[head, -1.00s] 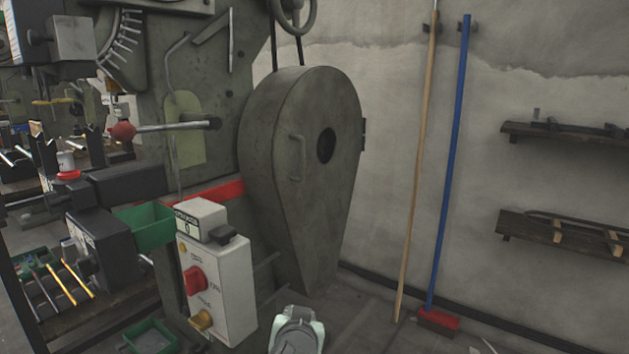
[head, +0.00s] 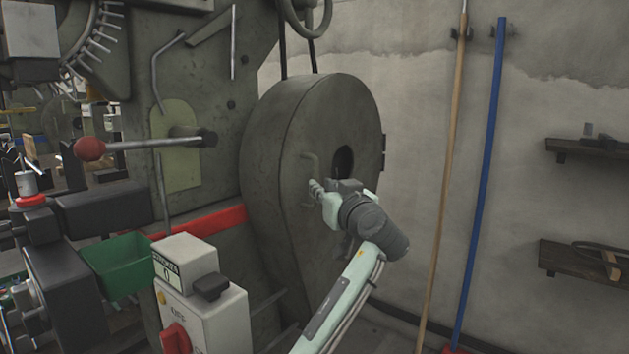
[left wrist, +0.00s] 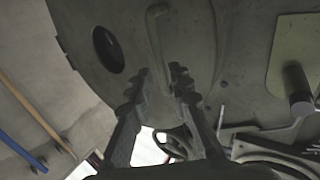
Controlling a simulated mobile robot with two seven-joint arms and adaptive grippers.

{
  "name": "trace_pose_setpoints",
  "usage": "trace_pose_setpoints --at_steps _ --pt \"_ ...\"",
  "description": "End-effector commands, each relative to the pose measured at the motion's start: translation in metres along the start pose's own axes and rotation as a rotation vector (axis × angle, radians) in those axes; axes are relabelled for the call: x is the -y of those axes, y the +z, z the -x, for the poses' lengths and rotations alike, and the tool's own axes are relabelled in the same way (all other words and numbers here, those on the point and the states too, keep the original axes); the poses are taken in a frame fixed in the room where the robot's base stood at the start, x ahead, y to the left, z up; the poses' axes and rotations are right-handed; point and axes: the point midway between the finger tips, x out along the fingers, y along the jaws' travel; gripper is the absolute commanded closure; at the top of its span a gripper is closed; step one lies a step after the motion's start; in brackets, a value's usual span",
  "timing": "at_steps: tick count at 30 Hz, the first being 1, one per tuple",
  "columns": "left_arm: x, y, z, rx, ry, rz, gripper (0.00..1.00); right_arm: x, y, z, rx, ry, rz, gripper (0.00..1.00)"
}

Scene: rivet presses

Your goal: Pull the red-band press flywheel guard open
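The flywheel guard (head: 320,115) is a grey teardrop cover on the press, beside the red band (head: 215,220). It looks closed against the press. Its bar handle (head: 309,160) is partly hidden by my left gripper (head: 316,188), which is at the handle. In the left wrist view, the gripper (left wrist: 160,80) has its fingers apart. The handle (left wrist: 157,35) runs down into the gap between the fingertips, and I see no finger closed on it. The guard (left wrist: 215,40) fills the upper middle there, with its round hole at left. My right gripper is not in view.
A control box (head: 205,300) stands in front of the press, with a green bin (head: 120,262) to its left. A red-knobbed lever (head: 90,148) sticks out left of the guard. A wooden pole (head: 447,180) and a blue pole (head: 485,180) lean on the wall at right.

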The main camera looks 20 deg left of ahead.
Motion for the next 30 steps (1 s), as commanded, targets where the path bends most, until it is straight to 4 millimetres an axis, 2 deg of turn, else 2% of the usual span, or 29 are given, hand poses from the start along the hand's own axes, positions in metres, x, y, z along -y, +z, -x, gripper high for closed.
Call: trace_pose_setpoints --at_steps 6,12,21,26,30 --pt "0.001 -0.001 -0.037 -0.001 -0.001 -0.003 0.8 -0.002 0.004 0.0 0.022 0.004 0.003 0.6" --pt "0.0 0.0 -0.055 0.001 0.002 -0.002 0.8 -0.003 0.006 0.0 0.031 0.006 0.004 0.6" --pt "0.0 0.001 -0.057 0.001 0.002 -0.001 0.8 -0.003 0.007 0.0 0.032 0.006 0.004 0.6" --pt "0.0 0.001 -0.057 0.001 0.002 -0.001 1.0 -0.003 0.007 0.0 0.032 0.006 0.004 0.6" --pt "0.0 0.001 -0.057 0.001 0.002 -0.002 1.0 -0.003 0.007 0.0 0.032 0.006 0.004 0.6"
